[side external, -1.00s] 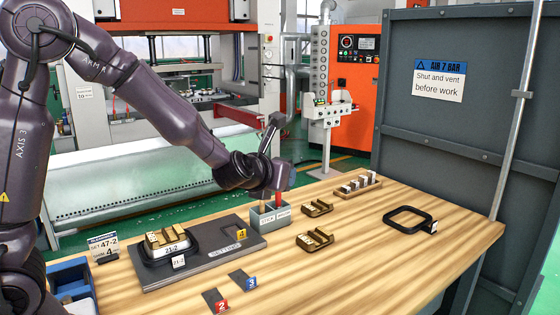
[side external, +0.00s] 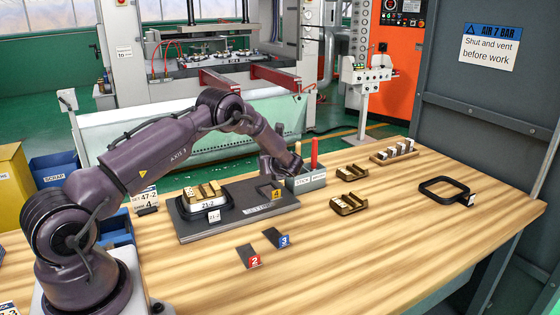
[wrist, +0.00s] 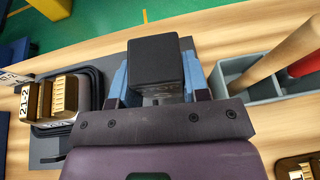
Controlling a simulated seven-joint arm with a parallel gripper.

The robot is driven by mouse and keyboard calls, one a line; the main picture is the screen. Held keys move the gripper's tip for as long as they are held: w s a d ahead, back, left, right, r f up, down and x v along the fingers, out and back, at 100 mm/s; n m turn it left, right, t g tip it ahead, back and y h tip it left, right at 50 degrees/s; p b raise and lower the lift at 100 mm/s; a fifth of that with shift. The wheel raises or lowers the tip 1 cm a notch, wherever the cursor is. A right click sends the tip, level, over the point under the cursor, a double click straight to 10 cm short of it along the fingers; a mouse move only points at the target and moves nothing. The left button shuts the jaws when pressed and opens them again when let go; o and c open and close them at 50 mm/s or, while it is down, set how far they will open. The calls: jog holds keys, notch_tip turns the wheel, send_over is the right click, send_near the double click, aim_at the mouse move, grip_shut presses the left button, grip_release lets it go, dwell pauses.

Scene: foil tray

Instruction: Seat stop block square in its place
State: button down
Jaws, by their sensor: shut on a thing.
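My gripper (wrist: 156,84) is shut on the stop block (wrist: 157,62), a dark cube with partly hidden "STOP" lettering. The block sits between two blue fingers in the wrist view. In the side view my gripper (side external: 278,172) is low over the right part of the dark setting plate (side external: 190,232), near the yellow tag 4 (side external: 277,194); the block cannot be made out there. The dark-rimmed tray 21-2 (side external: 222,218) with brass blocks (side external: 205,193) stands on the plate's left part, and left of the block in the wrist view (wrist: 92,122). The surface under the block is hidden.
A grey holder (side external: 311,181) with a wooden handle and a red handle (side external: 314,150) stands close right of my gripper. Pads with tags 2 (side external: 255,261) and 3 (side external: 284,240) lie in front. Brass pieces (side external: 351,173) and a black frame (side external: 431,190) are farther right.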

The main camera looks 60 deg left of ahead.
aim_at(268, 191)
jog(key=shift+w+a+r+n+g, duration=0.1)
jog(key=shift+a+r+n+g, duration=0.1)
jog(key=shift+r, duration=0.35)
jog(key=shift+w+a+r+n+g, duration=0.1)
jog(key=shift+a+r+g, duration=0.1)
jog(key=shift+r, duration=0.35)
jog(key=shift+s+f, duration=0.2)
jog(key=shift+f, duration=3.65)
jog(key=shift+s+d+f, duration=0.15)
jog(key=shift+d+f, duration=0.05)
jog(key=shift+f, duration=0.8)
jog(key=c, duration=0.8)
grip_release()
jog(key=shift+c, duration=0.2)
jog(key=shift+r, duration=2.45)
